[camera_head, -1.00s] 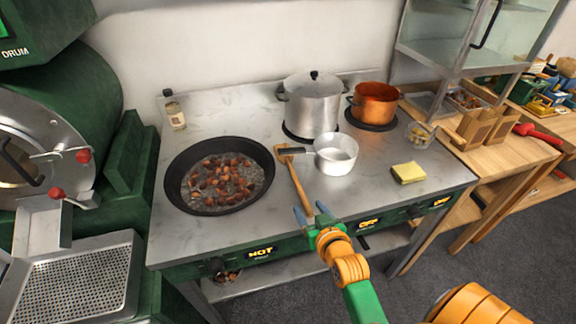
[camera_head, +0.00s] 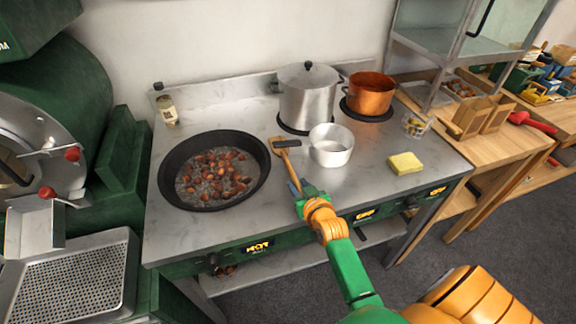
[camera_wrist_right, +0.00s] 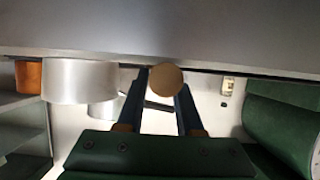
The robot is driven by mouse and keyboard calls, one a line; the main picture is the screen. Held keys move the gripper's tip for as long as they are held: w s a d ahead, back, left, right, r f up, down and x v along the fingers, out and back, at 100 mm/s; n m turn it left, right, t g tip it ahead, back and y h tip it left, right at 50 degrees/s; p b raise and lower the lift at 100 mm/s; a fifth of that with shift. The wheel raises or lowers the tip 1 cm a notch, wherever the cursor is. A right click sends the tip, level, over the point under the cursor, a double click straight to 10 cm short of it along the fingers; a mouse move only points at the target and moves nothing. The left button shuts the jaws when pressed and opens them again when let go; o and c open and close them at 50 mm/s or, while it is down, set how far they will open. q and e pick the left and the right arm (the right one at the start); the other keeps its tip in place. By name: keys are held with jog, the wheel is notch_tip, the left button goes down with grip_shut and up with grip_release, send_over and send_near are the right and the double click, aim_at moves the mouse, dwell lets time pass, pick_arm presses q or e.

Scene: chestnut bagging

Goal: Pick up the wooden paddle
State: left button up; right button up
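The wooden paddle (camera_head: 289,165) lies on the steel counter between the chestnut pan and the small saucepan, its handle toward me. The saucepan's dark handle crosses over its far end. My right gripper (camera_head: 298,188) is at the near end of the paddle's handle. In the right wrist view the handle's round end (camera_wrist_right: 166,80) sits between my two fingers (camera_wrist_right: 161,95), which are close against it on both sides. The gripper looks shut on the handle; the paddle still appears to lie on the counter. My left gripper is not in view.
The black pan (camera_head: 172,196) of chestnuts stands left of the paddle, and the small saucepan (camera_head: 331,152) close on its right. A steel pot (camera_head: 308,103) and a copper pot (camera_head: 369,94) stand behind. A yellow sponge (camera_head: 405,163) lies at right. The counter's front edge is beneath my gripper.

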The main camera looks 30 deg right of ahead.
grip_shut()
